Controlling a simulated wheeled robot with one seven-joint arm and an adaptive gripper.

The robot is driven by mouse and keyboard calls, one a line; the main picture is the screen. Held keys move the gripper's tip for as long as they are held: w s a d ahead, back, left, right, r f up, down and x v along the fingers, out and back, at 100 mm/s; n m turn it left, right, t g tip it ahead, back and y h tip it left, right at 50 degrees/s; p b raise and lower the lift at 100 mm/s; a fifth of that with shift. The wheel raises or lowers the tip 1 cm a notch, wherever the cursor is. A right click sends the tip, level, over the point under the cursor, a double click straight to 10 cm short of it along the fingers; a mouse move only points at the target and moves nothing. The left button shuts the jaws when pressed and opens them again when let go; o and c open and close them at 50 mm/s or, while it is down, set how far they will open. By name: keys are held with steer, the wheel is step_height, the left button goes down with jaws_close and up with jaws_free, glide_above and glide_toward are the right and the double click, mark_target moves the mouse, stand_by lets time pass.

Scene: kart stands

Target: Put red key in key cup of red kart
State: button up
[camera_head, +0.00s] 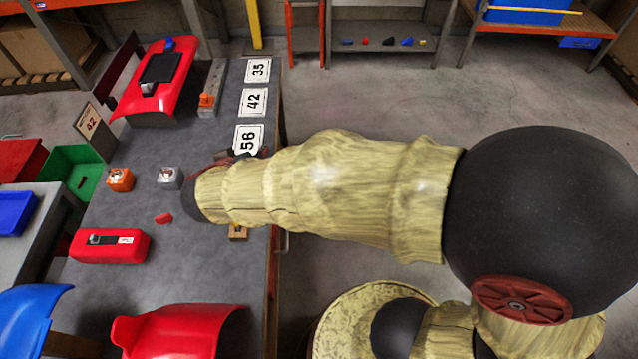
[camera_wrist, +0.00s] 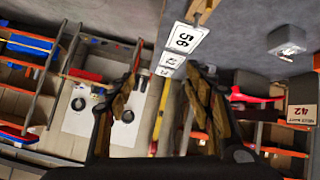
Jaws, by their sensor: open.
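A small red piece (camera_head: 164,218), which may be the red key, lies on the grey table (camera_head: 190,262) in the head view. The red kart's upper body panel (camera_head: 178,84) is at the far end of the table, and another red panel (camera_head: 185,328) is at the near end. I cannot tell for certain which part is the key cup. An orange block (camera_head: 120,180) and a grey block (camera_head: 169,178) stand mid-table. The grey block also shows in the wrist view (camera_wrist: 290,40). My gripper (camera_wrist: 163,65) is open and empty; my arm mostly hides it in the head view.
Number cards 35 (camera_head: 258,70), 42 (camera_head: 253,102) and 56 (camera_head: 247,139) lie along the table's right edge. A red box (camera_head: 110,247) with a dark top sits at left. A small wooden block (camera_head: 238,232) is by the right edge.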

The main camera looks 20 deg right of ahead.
steer(key=s+d+r+g, duration=0.2)
steer(key=s+d+r, duration=0.1)
steer(key=s+d, duration=0.4)
steer(key=s+d+r+g+y, duration=0.1)
steer(key=s+d+r+g, duration=0.1)
steer(key=s+d+r, duration=0.2)
steer(key=s+d, duration=0.3)
steer(key=s, duration=0.2)
steer(key=shift+s+d+g+y, duration=0.15)
steer(key=shift+d+g+y, duration=0.15)
steer(key=shift+d, duration=0.1)
steer(key=s+y, duration=0.1)
steer(key=s, duration=0.1)
steer(key=s+a+r, duration=0.1)
steer(key=s, duration=0.1)
steer(key=s+a+r+n+y, duration=0.1)
steer(key=s, duration=0.1)
steer(key=shift+y, duration=0.3)
steer(key=shift+c, duration=0.3)
steer(key=shift+a, duration=0.1)
steer(key=shift+c, duration=0.9)
steer(key=shift+c, duration=0.6)
